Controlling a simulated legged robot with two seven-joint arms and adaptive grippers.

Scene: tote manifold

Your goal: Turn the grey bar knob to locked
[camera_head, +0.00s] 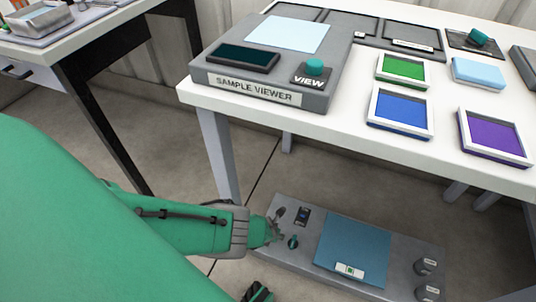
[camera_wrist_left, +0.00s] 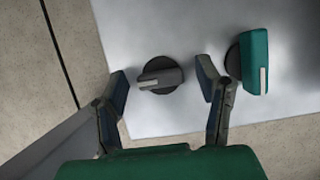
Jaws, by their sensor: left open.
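The grey bar knob (camera_wrist_left: 163,76) sits on a grey panel in the left wrist view. Its bar lies nearly level across that picture, with a pale mark at the left end. My left gripper (camera_wrist_left: 161,70) is open, one finger on each side of the knob, with gaps between fingers and bar. Position labels are not readable.
A teal bar knob (camera_wrist_left: 254,62) is close outside the right finger; it also shows in the head view (camera_head: 293,242). A white table (camera_head: 350,130) stands behind.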

